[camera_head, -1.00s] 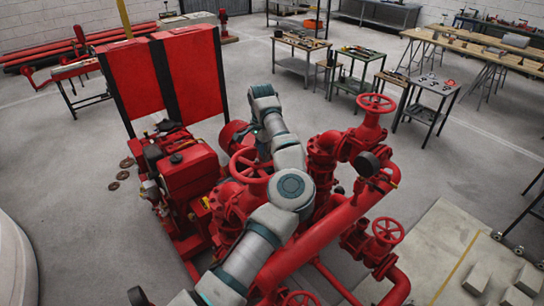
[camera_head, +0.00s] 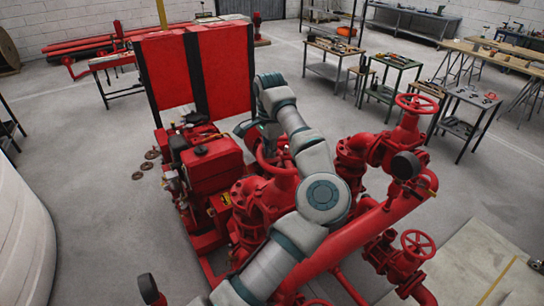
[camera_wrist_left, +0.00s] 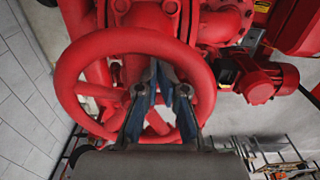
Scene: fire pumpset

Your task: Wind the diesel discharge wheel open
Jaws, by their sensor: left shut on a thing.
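The red discharge wheel (camera_wrist_left: 73,92) fills the middle of the left wrist view, with its spokes and hub partly hidden by my fingers. In the head view the wheel (camera_head: 263,158) is largely covered by my left arm. My left gripper (camera_wrist_left: 163,85) reaches inside the rim, its two dark fingers close together and shut on the wheel. What part the fingertips grip is hard to make out. In the head view my left gripper (camera_head: 248,128) is partly hidden behind my forearm. My right gripper is not in view.
A second red handwheel (camera_head: 417,105) stands on a valve to the right, and a lower one (camera_head: 418,244) sits at lower right. The red diesel engine (camera_head: 212,160) is to the left. Red panels (camera_head: 222,70) rise behind it. Workbenches (camera_head: 470,100) stand at the back right.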

